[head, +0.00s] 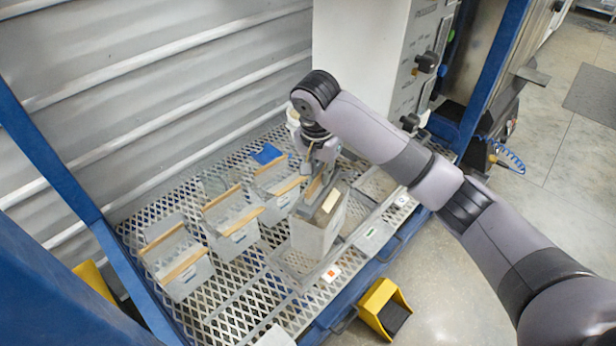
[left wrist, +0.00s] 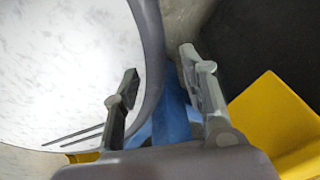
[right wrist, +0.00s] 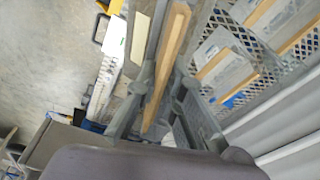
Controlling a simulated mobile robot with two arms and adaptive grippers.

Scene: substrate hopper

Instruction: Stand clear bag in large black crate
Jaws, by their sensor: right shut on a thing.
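My right gripper (head: 318,160) is shut on the wooden top strip of a pale bag (head: 316,236) with a cream label. The bag hangs upright below the fingers over the front of the mesh deck. I cannot tell whether its bottom touches anything. In the right wrist view the strip of the held bag (right wrist: 168,68) runs between the fingers of the right gripper (right wrist: 165,92). My left gripper (left wrist: 163,92) shows only in its wrist view, with its fingers apart and nothing between them. I cannot make out a large black crate in any view.
Several similar bags with wooden strips (head: 185,266) stand on the mesh deck (head: 230,310) left of the held one. A blue item (head: 267,154) lies behind. A white cabinet (head: 360,50) stands at the back. A yellow step (head: 378,298) is on the floor in front.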

